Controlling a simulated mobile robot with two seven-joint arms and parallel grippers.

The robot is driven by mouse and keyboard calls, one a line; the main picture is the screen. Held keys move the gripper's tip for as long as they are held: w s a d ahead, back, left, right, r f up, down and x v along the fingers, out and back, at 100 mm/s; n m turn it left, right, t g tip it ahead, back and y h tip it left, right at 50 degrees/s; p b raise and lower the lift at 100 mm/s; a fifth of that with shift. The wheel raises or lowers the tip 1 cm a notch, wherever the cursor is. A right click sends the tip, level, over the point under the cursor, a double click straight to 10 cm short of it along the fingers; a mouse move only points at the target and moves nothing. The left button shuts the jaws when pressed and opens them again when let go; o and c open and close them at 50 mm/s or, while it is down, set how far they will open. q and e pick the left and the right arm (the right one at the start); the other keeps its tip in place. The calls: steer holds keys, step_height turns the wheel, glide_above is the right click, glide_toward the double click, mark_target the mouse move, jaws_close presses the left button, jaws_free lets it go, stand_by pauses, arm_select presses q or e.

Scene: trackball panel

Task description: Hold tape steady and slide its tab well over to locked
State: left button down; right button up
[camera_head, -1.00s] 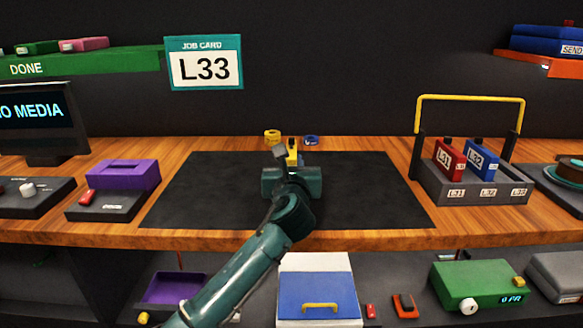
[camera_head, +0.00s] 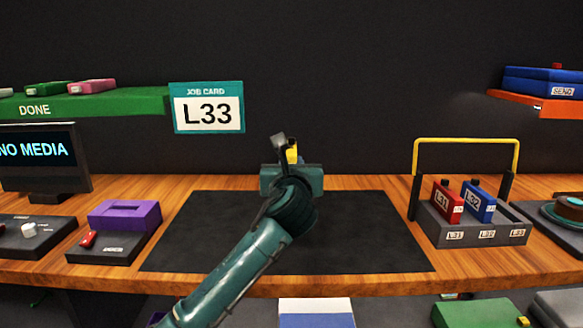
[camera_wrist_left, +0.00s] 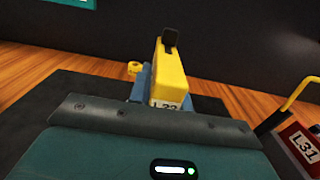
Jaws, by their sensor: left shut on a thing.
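The yellow tape (camera_head: 292,152), a slim upright block, is held by my left gripper (camera_head: 291,161), which is shut on it. In the left wrist view the tape (camera_wrist_left: 172,78) stands tilted beyond the gripper body, with blue parts beside its base. A dark tab-like piece (camera_wrist_left: 170,40) sits at its top end. A white label (camera_wrist_left: 165,104) low on it is partly cut off by the gripper and seems to read L33. Which position the tab is in cannot be told. My right gripper is not in view.
A rack (camera_head: 455,232) with red tape L31 (camera_head: 447,203) and blue tape L32 (camera_head: 479,205) stands at right. A purple device (camera_head: 125,215) and a NO MEDIA screen (camera_head: 38,155) stand at left. The job card (camera_head: 208,108) reads L33.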

arm_select(q)
steer(key=shift+f+b, duration=1.2)
steer(key=shift+f, duration=3.5)
steer(key=shift+f, duration=0.25)
steer(key=c, duration=1.2)
jaws_free()
